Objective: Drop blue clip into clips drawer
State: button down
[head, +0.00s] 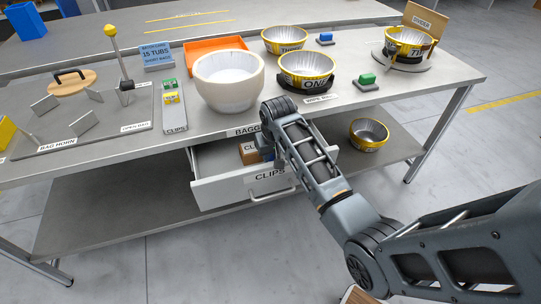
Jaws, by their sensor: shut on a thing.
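The clips drawer (222,190) is pulled open under the table, its front labelled CLIPS. A brown box with a partly hidden label (249,153) is inside it. My gripper (268,155) points down over the drawer opening, beside the brown box, and is shut on the blue clip (265,144). Only a small patch of blue shows there. My arm hides most of the clip, the fingertips and the drawer's right part. I cannot tell how far the clip is above the drawer floor.
A cream bowl (229,82) stands on the table above the drawer. A CLIPS strip (175,114) holds green and yellow clips. Bowls ONE (306,70) and THREE (285,40) stand to the right. Another bowl (369,135) is on the lower shelf.

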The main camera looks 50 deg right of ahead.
jog(key=shift+f, duration=0.7)
jog(key=c, duration=1)
grip_release()
jog(key=shift+c, duration=0.2)
jog(key=shift+r, duration=0.1)
jog(key=shift+r, duration=0.3)
jog(key=p+v, duration=0.1)
jog(key=v, duration=1.1)
jog(key=shift+r+p, duration=0.2)
jog(key=shift+p, duration=0.15)
jog(key=shift+s, duration=0.1)
